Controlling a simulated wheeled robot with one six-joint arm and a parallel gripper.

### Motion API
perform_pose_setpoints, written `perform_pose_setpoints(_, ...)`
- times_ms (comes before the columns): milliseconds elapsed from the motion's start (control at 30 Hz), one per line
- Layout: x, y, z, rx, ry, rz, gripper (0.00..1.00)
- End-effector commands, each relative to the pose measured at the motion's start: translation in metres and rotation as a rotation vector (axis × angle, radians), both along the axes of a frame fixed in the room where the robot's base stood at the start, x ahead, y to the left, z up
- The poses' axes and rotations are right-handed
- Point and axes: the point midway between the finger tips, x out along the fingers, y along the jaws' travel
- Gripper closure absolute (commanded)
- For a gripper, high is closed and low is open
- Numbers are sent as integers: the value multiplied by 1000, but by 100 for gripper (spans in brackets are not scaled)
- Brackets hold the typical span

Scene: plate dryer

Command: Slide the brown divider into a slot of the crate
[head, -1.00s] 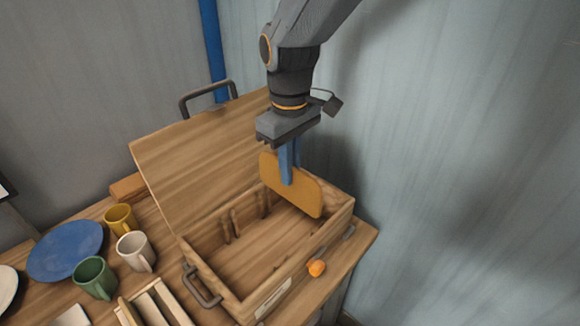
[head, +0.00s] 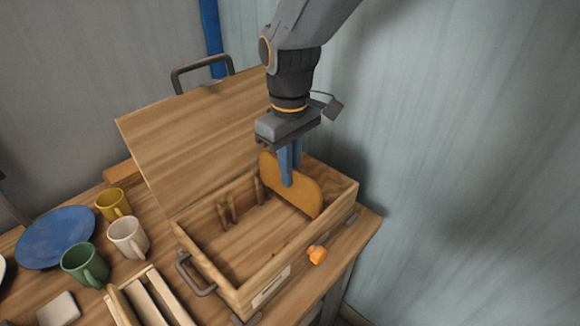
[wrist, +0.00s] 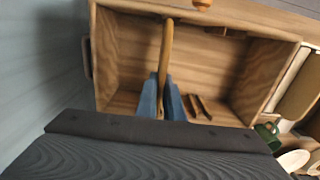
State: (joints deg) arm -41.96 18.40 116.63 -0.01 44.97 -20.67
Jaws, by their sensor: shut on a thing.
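The brown divider (head: 302,194) is an upright panel, held in my gripper (head: 288,182) by its upper edge. My gripper's blue fingers are shut on it. Its lower part is down inside the right part of the wooden crate (head: 232,280), and the crate's front wall covers its near lower corner. In the wrist view the divider (wrist: 166,55) shows edge-on between the fingers (wrist: 162,100), running across the crate (wrist: 120,20). Slot strips (head: 228,210) stand on the crate's back inner wall, left of the divider. Whether its lower edge sits in a slot is hidden.
The crate's lid (head: 195,140) stands open behind it. An orange knob (head: 317,255) is on the front. Left are a blue plate (head: 55,237), yellow mug (head: 113,204), white mug (head: 128,237), green mug (head: 84,263) and a wooden rack (head: 150,300). A wall closes off the right.

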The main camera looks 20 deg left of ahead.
Motion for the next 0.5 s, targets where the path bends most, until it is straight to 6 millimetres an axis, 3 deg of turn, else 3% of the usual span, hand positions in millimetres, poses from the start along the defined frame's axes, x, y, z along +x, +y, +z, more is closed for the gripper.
perform_pose_setpoints(500,0,0,-30,-1,0,0,100)
